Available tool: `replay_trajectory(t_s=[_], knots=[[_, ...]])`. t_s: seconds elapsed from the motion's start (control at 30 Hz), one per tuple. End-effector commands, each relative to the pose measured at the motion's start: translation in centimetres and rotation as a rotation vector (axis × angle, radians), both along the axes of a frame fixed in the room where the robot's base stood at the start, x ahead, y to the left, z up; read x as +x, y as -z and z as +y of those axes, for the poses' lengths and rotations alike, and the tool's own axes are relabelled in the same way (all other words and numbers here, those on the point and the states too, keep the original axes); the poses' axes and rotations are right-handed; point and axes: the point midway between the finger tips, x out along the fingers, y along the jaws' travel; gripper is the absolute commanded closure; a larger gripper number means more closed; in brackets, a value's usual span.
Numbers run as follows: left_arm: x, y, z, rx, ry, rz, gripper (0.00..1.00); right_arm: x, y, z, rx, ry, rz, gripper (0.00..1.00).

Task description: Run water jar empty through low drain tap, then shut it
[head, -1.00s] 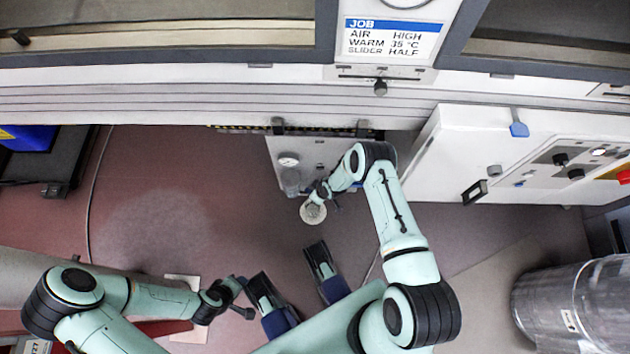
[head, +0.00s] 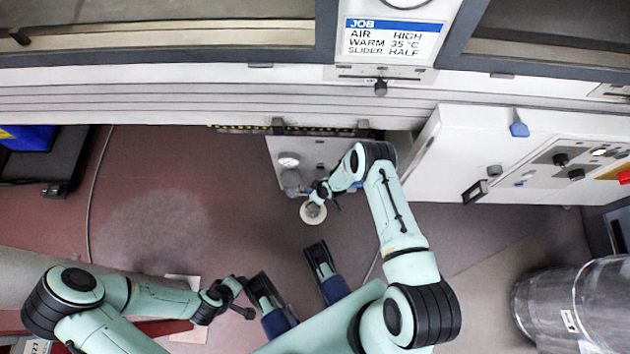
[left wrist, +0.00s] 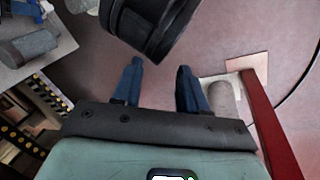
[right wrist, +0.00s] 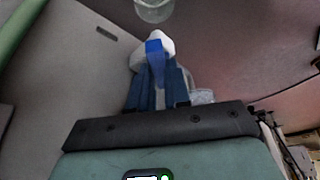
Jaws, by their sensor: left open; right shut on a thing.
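In the head view the water jar (head: 291,180) hangs under a round gauge on the white cabinet panel. My right gripper (head: 318,194) is close to its lower right, above a round pale cup or drain (head: 313,212). In the right wrist view my right gripper (right wrist: 157,76) is shut on a blue lever (right wrist: 155,50), which appears to be the tap handle, with a white part behind it. A clear rounded vessel (right wrist: 153,9) shows beyond. The water level and flow cannot be made out. My left gripper (head: 243,298) is open and empty, low at the left; it also shows in the left wrist view (left wrist: 160,78).
A white control cabinet (head: 500,150) with knobs and a blue tab stands to the right. A shiny metal drum (head: 575,305) is at the lower right. A job sign (head: 391,40) is on the machine above. The reddish floor (head: 160,200) at left is mostly clear, crossed by a cable.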

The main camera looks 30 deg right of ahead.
Motion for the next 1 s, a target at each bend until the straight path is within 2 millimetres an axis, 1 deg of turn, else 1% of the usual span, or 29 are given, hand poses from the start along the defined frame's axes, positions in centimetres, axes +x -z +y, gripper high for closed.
replay_trajectory(t_s=[0.17,0.2,0.27,0.3,0.33,0.57,0.67,0.77,0.87,1.0], knots=[[0.0,0.0,0.0,0.000,0.000,0.000,0.57,0.0,0.0,-0.2,-0.003,0.002,0.000,1.00],[0.0,0.0,0.0,0.000,0.000,0.000,0.57,0.0,0.0,-0.2,-0.003,0.002,0.000,0.80],[0.0,0.0,0.0,0.000,0.000,0.000,0.57,0.0,0.0,-0.2,-0.003,0.002,0.000,0.60],[0.0,0.0,0.0,0.000,0.000,0.000,0.57,0.0,0.0,-0.2,-0.003,0.002,0.000,0.47],[0.0,0.0,0.0,0.000,0.000,0.000,0.57,0.0,0.0,-0.2,-0.003,0.002,0.000,0.44],[0.0,0.0,0.0,0.000,0.000,0.000,0.57,0.0,0.0,-0.1,-0.002,0.001,-0.001,0.44],[-0.1,-0.2,-0.1,-0.001,0.001,0.003,0.57,-0.1,-0.3,-0.1,-0.001,0.000,0.000,0.44],[-0.7,-0.7,-0.3,-0.009,0.008,0.017,0.57,-0.4,-1.4,-0.3,-0.001,0.001,-0.002,0.44],[-1.8,-1.7,-0.9,-0.023,0.020,0.046,0.57,-1.0,-3.2,-0.6,-0.002,0.001,-0.001,0.44],[-3.5,-3.1,-1.7,-0.046,0.040,0.093,0.57,-2.1,-6.3,-1.1,-0.002,0.001,-0.002,0.44]])
